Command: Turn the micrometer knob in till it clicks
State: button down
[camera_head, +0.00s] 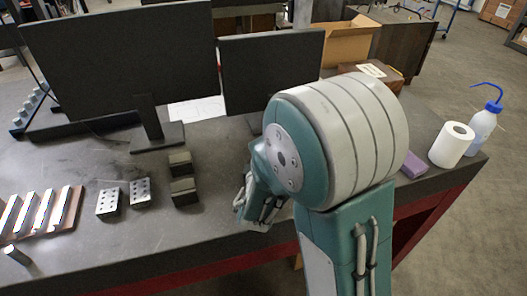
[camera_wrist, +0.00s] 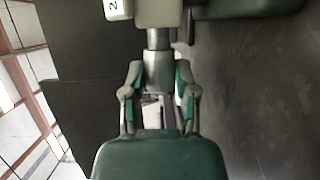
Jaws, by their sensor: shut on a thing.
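In the wrist view, the micrometer's silver knob (camera_wrist: 157,72) stands between the fingers of my gripper (camera_wrist: 160,78). The fingers lie along both sides of the knob and are shut on it. Beyond the knob, a narrower metal barrel (camera_wrist: 158,39) leads up to a pale block at the top edge. A dark green part (camera_wrist: 248,8) shows at the top right, cut off by the frame. In the head view, my arm covers the micrometer and most of my gripper. No turn marks on the knob can be read.
Two dark monitors (camera_head: 125,65) stand at the back of the grey bench (camera_head: 120,240). Drilled metal blocks (camera_head: 141,193) and dark blocks (camera_head: 184,191) sit left of my arm. A paper roll (camera_head: 451,145) and a wash bottle (camera_head: 482,126) stand near the right edge.

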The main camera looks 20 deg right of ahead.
jog(key=shift+s+d+f+h, duration=0.1)
jog(key=shift+s+f+h, duration=0.05)
jog(key=shift+f+h, duration=0.15)
dwell(0.4)
jog(key=shift+c, duration=2)
grip_release()
jog(key=shift+r, duration=0.25)
jog(key=shift+r, duration=0.3)
jog(key=shift+t, duration=0.3)
notch_tip(320, 180, up, 8)
jog(key=shift+f, duration=0.2)
jog(key=shift+r, duration=0.75)
